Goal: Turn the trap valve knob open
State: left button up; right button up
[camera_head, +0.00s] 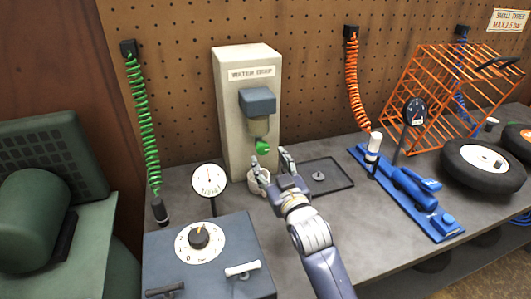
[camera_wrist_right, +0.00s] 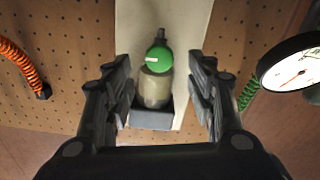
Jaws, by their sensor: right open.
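The trap valve knob (camera_head: 262,147) is a small green knob under the blue-grey trap (camera_head: 258,102) on the front of the cream water drop post (camera_head: 243,130). In the right wrist view the green knob (camera_wrist_right: 159,57) has a pale mark on its left half and shows between my fingers, apart from both. My right gripper (camera_head: 272,163) is open and empty, close in front of and just below the knob. It also shows in the right wrist view (camera_wrist_right: 163,90). My left gripper is not in view.
A black tray (camera_head: 322,176) lies to the right. A gauge (camera_head: 210,180) and a grey box with a dial (camera_head: 203,240) stand front left. A blue jack (camera_head: 408,190) lies further right.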

aim_at(264, 150)
jog(key=x, duration=0.4)
jog(key=shift+w, duration=0.3)
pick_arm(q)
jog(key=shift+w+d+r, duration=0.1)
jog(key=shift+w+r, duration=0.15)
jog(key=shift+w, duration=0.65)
pick_arm(e)
jog(key=c, duration=1.1)
